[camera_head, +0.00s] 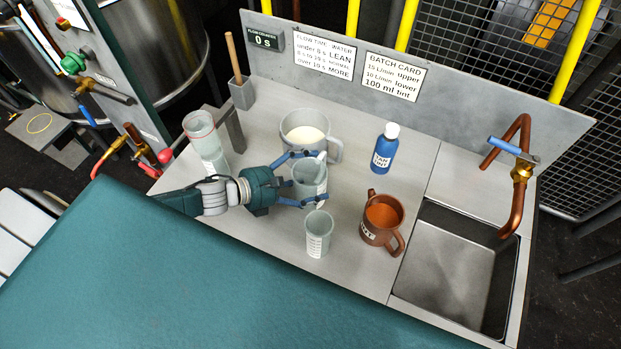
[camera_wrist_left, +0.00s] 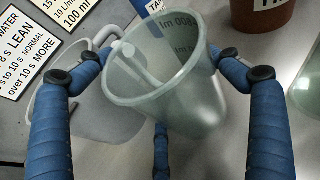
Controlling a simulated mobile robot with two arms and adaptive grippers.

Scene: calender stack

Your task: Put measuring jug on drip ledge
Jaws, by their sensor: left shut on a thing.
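The measuring jug (camera_head: 310,187) is clear, with a white label in the head view and dark volume marks in the left wrist view (camera_wrist_left: 195,108). My left gripper (camera_head: 309,177) is shut on it, with blue fingers on both sides of its wall. The jug looks upright; I cannot tell whether its base touches the counter. A low grey ledge (camera_head: 68,153) with a yellow ring on it is at the far left, below the pipes and valves; it looks like the drip ledge. My right gripper is not in view.
Close around the jug stand a pot of cream liquid (camera_head: 333,150), a clear graduated beaker (camera_head: 318,236) and a brown mug (camera_head: 380,220). A blue bottle (camera_head: 385,148), a sink (camera_head: 450,270) with copper tap, and a tall clear cylinder (camera_head: 207,148) are farther off.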

